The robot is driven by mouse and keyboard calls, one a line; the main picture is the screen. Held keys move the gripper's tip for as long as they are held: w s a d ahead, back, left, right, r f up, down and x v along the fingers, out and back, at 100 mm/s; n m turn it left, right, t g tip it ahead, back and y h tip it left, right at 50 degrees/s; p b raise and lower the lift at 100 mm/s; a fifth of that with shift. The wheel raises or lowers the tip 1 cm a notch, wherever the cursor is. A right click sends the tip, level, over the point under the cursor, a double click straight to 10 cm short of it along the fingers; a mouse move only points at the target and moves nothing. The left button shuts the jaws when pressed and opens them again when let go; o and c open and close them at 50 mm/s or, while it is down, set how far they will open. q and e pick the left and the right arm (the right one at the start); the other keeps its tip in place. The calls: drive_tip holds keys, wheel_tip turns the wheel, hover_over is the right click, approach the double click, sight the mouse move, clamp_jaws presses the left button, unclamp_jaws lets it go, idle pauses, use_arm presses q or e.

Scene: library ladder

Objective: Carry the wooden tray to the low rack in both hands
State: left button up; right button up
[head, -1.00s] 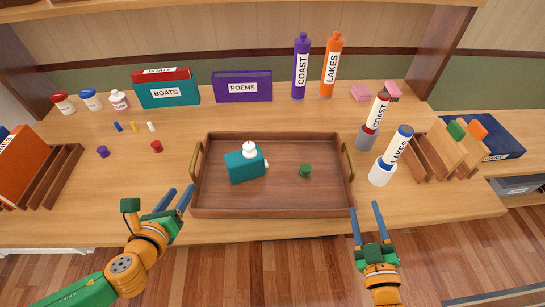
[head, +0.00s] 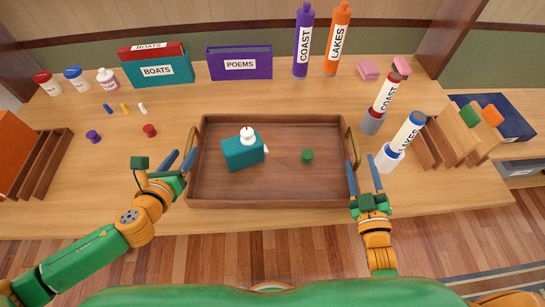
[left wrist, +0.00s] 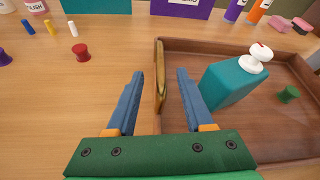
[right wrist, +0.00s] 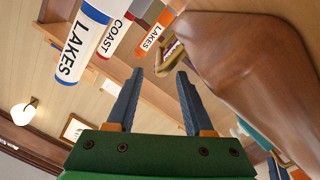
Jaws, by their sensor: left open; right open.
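The wooden tray (head: 270,190) lies on the table with a brass handle at each short end. On it are a teal box-shaped bottle with a white top (head: 243,150) and a green spool (head: 307,157). My left gripper (head: 180,160) is open at the tray's left end. In the left wrist view the left brass handle (left wrist: 160,80) stands between its open fingers. My right gripper (head: 363,168) is open at the right end, close to the right handle (head: 352,146). In the right wrist view the tray's corner (right wrist: 240,60) is beside the fingers, and the gap between them looks empty.
Right of the tray stand a white holder with the blue-capped LAKES tube (head: 405,135) and a grey one with the COAST tube (head: 384,95). Wooden slotted racks stand at the left (head: 45,165) and right (head: 430,150). Bottles and BOATS and POEMS boxes line the back.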

sight(188, 144)
use_arm(q)
drive_tip(key=x, duration=0.5)
use_arm(e)
drive_tip(key=w, duration=0.8)
drive_tip(key=shift+w+d, duration=0.15)
use_arm(q)
drive_tip(key=shift+c, duration=0.2)
use_arm(e)
drive_tip(key=shift+c, duration=0.3)
use_arm(q)
clamp_jaws()
use_arm(e)
clamp_jaws()
use_arm(q)
drive_tip(key=shift+a, duration=0.25)
use_arm(e)
drive_tip(key=shift+d, duration=0.2)
